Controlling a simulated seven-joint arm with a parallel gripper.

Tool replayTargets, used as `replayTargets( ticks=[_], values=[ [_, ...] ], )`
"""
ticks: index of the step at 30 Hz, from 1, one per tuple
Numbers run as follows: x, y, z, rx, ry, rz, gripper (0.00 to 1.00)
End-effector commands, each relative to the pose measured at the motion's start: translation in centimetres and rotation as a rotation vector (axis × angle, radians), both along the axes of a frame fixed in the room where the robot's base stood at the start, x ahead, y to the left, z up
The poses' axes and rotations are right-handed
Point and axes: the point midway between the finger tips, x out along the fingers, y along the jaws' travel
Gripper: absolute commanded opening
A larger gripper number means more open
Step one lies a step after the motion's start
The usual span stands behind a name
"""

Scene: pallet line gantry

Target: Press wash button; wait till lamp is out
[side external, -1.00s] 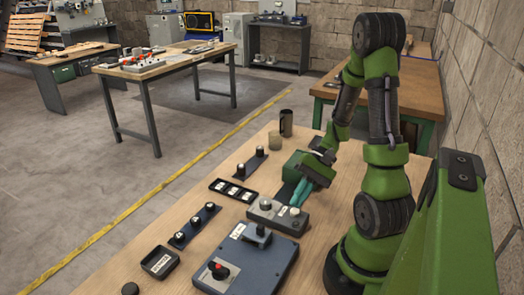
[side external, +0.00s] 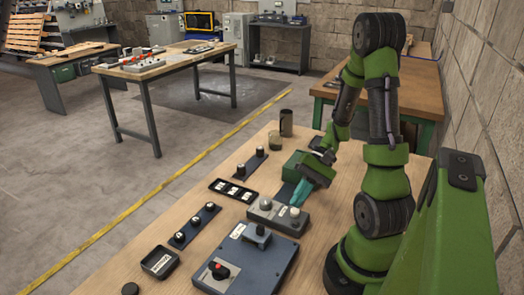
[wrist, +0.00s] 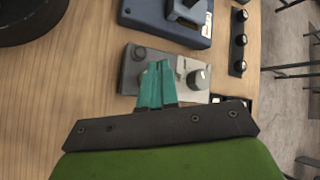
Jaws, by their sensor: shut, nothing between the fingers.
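A grey control box (side external: 278,217) sits on the wooden bench, with a round knob-like fitting (side external: 266,204) at its left and another (side external: 294,212) at its right. In the wrist view the box (wrist: 128,80) shows a dark round button (wrist: 139,54) and a pale round fitting (wrist: 198,78). My gripper (side external: 296,204) has its teal fingers shut and empty, pointing down at the right end of the box. In the wrist view the fingertips (wrist: 158,65) overlap the box between the two fittings. I cannot tell whether they touch it. No fitting visibly glows.
A blue-grey panel (side external: 245,270) with a red knob and a lever block lies in front of the box. A black tray (side external: 232,191), strips of knobs (side external: 194,226) and a labelled bin (side external: 160,262) lie left. A dark cup (side external: 286,123) and a short cylinder (side external: 275,142) stand behind.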

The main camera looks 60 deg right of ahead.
Motion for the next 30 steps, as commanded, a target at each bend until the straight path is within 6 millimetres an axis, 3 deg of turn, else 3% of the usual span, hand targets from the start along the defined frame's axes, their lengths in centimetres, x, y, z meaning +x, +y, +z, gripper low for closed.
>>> replayTargets(
  ticks=[30],
  values=[
    [0.00, 0.01, -0.87, 0.000, 0.000, 0.000, 0.00]
  ],
)
